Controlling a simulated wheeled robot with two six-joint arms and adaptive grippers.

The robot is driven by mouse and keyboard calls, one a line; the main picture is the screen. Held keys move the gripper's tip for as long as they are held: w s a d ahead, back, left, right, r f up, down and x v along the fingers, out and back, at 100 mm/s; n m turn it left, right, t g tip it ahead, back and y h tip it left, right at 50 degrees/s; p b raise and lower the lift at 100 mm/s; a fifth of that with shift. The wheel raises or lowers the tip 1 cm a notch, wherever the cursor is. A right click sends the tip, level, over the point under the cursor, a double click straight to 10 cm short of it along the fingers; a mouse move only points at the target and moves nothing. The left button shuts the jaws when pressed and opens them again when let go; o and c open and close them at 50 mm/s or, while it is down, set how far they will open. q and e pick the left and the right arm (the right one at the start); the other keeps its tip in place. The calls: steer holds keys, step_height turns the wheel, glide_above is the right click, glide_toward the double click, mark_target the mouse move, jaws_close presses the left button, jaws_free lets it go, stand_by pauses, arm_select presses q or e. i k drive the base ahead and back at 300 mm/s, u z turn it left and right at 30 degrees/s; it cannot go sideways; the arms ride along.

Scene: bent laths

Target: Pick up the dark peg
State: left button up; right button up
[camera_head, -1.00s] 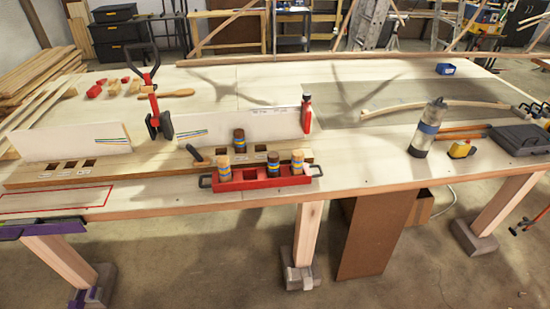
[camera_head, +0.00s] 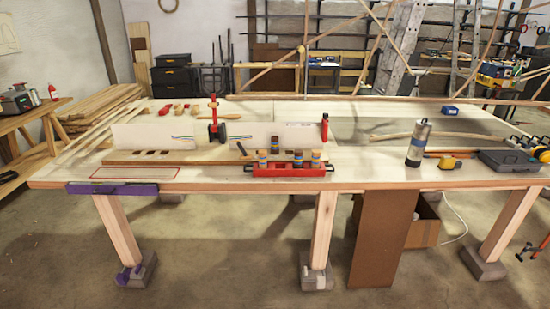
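A dark brown peg (camera_head: 275,144) with a blue band stands upright in the long wooden board (camera_head: 130,157) behind the red tray. The red tray (camera_head: 290,172) sits near the table's front edge and holds several pegs. A light peg (camera_head: 262,160) stands in its left part. A darker peg (camera_head: 298,160) and another light peg (camera_head: 316,159) stand toward its right end. Neither of my grippers is in view.
A red and black clamp (camera_head: 213,122) stands by the white upright panel (camera_head: 160,136). The floor before the table is clear.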

mark_target(274, 140)
steer(key=z, duration=0.6)
steer(key=i, duration=0.5)
steer(key=z, duration=0.9)
steer(key=i, duration=1.95)
steer(key=u, duration=0.95)
